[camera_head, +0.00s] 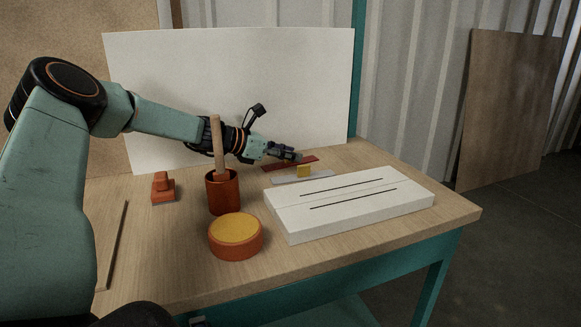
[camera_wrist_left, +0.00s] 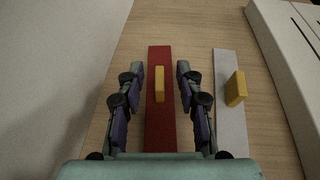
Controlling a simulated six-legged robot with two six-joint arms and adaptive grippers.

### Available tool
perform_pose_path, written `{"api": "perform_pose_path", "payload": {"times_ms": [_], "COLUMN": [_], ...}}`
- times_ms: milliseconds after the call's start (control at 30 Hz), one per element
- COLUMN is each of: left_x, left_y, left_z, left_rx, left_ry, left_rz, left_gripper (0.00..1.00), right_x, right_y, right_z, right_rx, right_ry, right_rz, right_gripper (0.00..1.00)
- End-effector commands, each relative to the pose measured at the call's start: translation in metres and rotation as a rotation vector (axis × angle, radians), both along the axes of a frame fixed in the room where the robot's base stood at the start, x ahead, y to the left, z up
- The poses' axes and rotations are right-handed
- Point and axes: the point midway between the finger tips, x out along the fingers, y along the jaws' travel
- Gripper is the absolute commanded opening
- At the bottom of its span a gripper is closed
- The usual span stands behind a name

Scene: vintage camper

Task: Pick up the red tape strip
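The red tape strip (camera_wrist_left: 160,122) lies flat on the wooden table, with a small yellow block (camera_wrist_left: 159,84) upright on its middle. In the head view the red strip (camera_head: 305,162) shows partly behind my left gripper (camera_head: 297,157). In the left wrist view my left gripper (camera_wrist_left: 158,90) is open, with one finger on each side of the strip and the yellow block between the fingertips. A gap shows between each finger and the block. My right gripper is not in view.
A grey strip (camera_head: 318,176) with its own yellow block (camera_head: 304,171) lies beside the red one. A white slotted board (camera_head: 350,204) is nearer the front right. An orange cup (camera_head: 222,193) with a wooden handle, a round yellow-topped tin (camera_head: 236,232) and an orange stamp-like block (camera_head: 163,187) stand left.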

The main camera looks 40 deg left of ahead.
Motion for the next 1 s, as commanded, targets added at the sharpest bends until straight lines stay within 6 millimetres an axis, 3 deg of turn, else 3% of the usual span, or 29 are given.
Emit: {"api": "perform_pose_path", "payload": {"times_ms": [167,600,1000], "left_x": [0.0001,-0.0001,-0.0001], "left_y": [0.0001,0.0001,0.0002], "left_z": [0.0009,0.0007,0.0025], "left_rx": [0.000,0.000,0.001], "left_ry": [0.000,0.000,0.000], "left_rz": [0.000,0.000,0.000], "left_gripper": [0.36,0.00,0.00], "right_x": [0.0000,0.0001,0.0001], "right_y": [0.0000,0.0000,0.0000], "right_z": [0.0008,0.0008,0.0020], "right_rx": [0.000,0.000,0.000], "right_ry": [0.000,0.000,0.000], "right_rz": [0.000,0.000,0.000], "right_gripper": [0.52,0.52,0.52]}}
